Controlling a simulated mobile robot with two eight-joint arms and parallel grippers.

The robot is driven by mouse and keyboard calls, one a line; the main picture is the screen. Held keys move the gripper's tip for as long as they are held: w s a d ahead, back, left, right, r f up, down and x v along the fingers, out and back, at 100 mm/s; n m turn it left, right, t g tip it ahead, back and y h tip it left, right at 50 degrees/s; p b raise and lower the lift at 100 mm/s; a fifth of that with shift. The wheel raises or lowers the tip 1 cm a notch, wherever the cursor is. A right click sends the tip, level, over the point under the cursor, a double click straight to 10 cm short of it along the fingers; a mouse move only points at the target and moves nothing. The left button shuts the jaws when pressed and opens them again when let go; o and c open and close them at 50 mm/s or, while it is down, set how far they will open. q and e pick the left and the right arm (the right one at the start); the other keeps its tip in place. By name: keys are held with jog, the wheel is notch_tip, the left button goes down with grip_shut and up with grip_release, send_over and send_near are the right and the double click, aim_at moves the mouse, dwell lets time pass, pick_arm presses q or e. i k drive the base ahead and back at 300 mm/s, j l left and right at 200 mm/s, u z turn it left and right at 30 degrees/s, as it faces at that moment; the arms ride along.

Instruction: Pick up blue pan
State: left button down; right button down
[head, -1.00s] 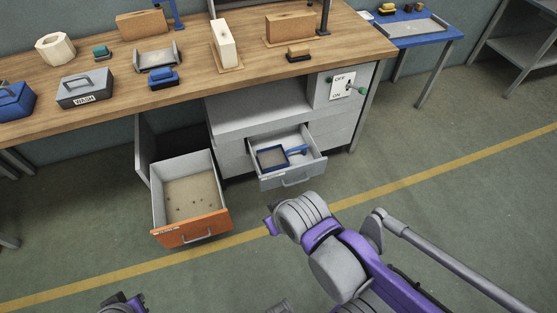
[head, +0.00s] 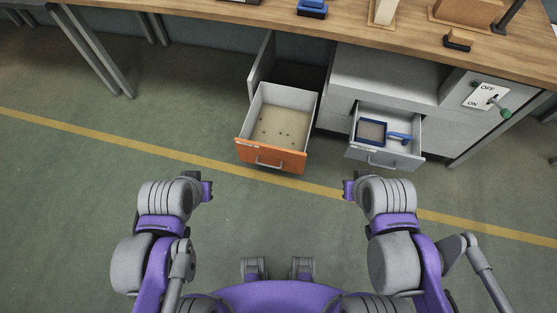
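The blue pan (head: 386,131) lies in the open grey drawer (head: 411,158) under the workbench. It has a square blue rim and a blue handle pointing right. My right gripper (head: 349,190) is in front of that drawer, lower in the picture and apart from the pan. My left gripper (head: 207,190) is at the left, in front of and left of the orange-fronted drawer. Both grippers look empty, but their fingers are too small and side-on to tell if they are open or shut.
An open drawer with an orange front (head: 271,155) stands left of the grey one, with small dark specks inside. The wooden workbench (head: 330,25) runs above. A switch panel with a green-knobbed lever (head: 489,97) is at the right. The green floor in front is clear.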

aim_at(370, 131)
jog(key=i+l, duration=0.2)
jog(key=l, duration=0.2)
jog(key=i+l, duration=0.2)
jog(key=l, duration=0.25)
jog(key=i+l, duration=0.2)
jog(key=l, duration=0.2)
jog(key=i+l, duration=0.2)
jog(key=l, duration=0.2)
